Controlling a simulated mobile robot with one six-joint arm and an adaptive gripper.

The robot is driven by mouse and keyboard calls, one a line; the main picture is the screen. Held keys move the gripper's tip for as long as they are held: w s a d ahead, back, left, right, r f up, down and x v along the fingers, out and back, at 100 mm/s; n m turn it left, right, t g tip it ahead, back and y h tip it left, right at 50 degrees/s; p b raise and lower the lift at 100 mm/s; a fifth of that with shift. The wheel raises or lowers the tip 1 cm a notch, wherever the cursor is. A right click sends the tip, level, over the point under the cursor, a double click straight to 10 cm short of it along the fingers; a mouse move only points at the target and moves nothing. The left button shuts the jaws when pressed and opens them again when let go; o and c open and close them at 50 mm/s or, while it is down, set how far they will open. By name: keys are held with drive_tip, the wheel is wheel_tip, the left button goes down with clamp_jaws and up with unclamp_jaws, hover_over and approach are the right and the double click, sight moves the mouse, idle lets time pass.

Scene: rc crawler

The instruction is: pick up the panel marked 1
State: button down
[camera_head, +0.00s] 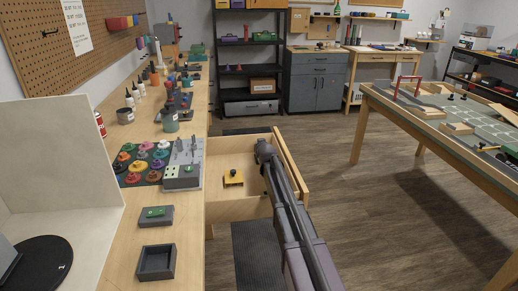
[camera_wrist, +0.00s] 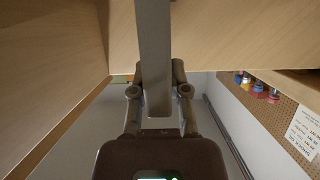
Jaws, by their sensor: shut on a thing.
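No mark "1" can be read on any panel. A yellow plate with a dark knob (camera_head: 233,178) lies inside the open drawer (camera_head: 225,208) under the bench. My gripper (camera_head: 264,150) is at the drawer's outer front, apart from the yellow plate. In the wrist view my gripper (camera_wrist: 158,98) is shut on a grey bar (camera_wrist: 154,45), which looks like the drawer handle. Pale wood (camera_wrist: 225,30) lies close beyond the bar. A grey block with a green piece on top (camera_head: 155,214) lies on the bench.
An empty square grey tray (camera_head: 140,276) stands at the bench front. A mat of coloured knobs (camera_head: 128,178) and a grey box (camera_head: 181,178) stand behind it. A wooden table (camera_head: 365,112) is at the right. The floor between is clear.

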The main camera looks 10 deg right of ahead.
drive_tip(key=shift+r+p, duration=4.5)
drive_tip(key=shift+r, duration=0.2)
drive_tip(key=shift+r, duration=0.15)
